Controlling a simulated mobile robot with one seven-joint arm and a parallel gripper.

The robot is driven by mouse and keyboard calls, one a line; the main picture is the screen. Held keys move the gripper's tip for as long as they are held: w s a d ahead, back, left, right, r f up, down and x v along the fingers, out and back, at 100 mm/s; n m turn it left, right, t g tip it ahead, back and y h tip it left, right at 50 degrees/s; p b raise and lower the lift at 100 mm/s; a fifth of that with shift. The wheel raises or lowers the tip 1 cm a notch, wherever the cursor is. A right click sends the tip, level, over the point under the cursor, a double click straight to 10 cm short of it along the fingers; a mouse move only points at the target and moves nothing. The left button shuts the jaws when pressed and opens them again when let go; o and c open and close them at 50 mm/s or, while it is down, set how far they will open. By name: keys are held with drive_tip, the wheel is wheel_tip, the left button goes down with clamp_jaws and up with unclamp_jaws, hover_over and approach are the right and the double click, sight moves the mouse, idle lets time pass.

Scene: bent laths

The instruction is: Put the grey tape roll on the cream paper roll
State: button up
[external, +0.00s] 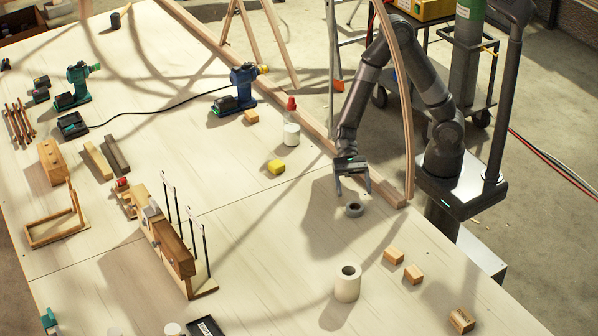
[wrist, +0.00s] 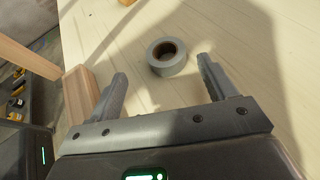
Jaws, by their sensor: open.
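The grey tape roll (external: 354,209) lies flat on the pale wooden table near its right edge. In the wrist view the grey tape roll (wrist: 167,57) shows just beyond and between my fingertips, its hole facing up. My gripper (external: 353,188) is open and empty, pointing down a little above the tape roll; its two fingers also show in the wrist view (wrist: 160,75). The cream paper roll (external: 347,283) stands upright on the table, below the tape roll in the external view, with its open hole on top. It is not visible in the wrist view.
A bent wooden lath (external: 403,110) rises beside my arm, its end block (external: 392,192) right of the tape roll. Small wooden blocks (external: 413,273) lie right of the paper roll. A yellow block (external: 276,167) and white bottle (external: 291,134) stand farther back. Table between the rolls is clear.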

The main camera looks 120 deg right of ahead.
sight(356, 209)
drive_tip(key=x, duration=0.8)
drive_tip(key=shift+w+d+r, duration=0.1)
drive_tip(key=shift+w+d, duration=0.1)
drive_tip(key=shift+w, duration=0.1)
drive_tip(key=c, duration=1.1)
drive_tip(key=shift+c, duration=0.2)
drive_tip(key=shift+r, duration=0.15)
